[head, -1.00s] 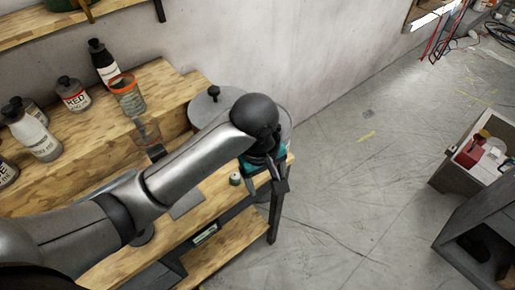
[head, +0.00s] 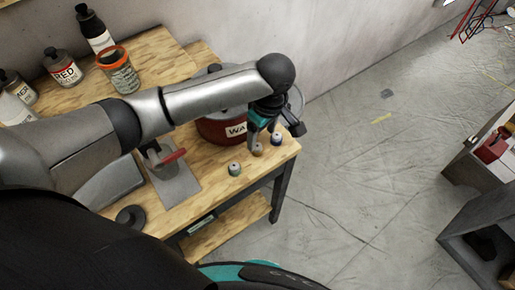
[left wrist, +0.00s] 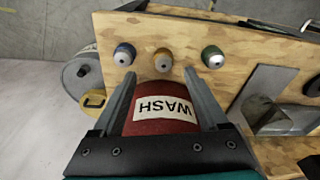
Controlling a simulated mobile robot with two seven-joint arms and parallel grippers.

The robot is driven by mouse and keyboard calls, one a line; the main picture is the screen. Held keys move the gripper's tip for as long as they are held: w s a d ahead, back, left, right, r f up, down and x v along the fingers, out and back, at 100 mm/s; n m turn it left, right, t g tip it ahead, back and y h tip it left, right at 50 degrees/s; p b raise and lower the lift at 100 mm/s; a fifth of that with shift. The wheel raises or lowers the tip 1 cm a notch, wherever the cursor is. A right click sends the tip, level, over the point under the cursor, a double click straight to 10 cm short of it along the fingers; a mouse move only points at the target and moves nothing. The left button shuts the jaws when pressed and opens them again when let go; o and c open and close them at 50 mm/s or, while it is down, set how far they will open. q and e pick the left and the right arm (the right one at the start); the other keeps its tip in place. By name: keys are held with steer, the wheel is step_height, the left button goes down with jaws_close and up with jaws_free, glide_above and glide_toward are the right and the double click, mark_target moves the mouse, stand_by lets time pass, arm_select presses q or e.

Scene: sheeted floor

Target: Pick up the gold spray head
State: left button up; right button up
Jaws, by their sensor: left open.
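The gold spray head (head: 257,149) is a small round cap standing on the wooden bench near its front right corner. In the left wrist view it is the middle one (left wrist: 163,60) of three caps in a row, between a blue one (left wrist: 124,55) and a green one (left wrist: 212,57). My left gripper (head: 264,134) is open and points down close by the gold cap. In the left wrist view its two fingers (left wrist: 158,76) spread wide, with the gold cap just beyond the tips and between their lines. Nothing is held. My right gripper is not in view.
A red WASH bucket (head: 215,130) stands close behind the caps; my left arm passes over it. Bottles and an orange-rimmed jar (head: 120,75) stand on a raised shelf. A grey metal plate (head: 175,182) lies left of the caps. Open floor (head: 350,190) lies right.

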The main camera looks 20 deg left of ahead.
mark_target(258, 146)
arm_select(q)
steer(key=f, duration=0.3)
steer(key=a+f, duration=0.1)
steer(key=f, duration=0.1)
steer(key=shift+f+b, duration=0.35)
steer(key=shift+b, duration=0.05)
steer(key=shift+s, duration=0.1)
jaws_close()
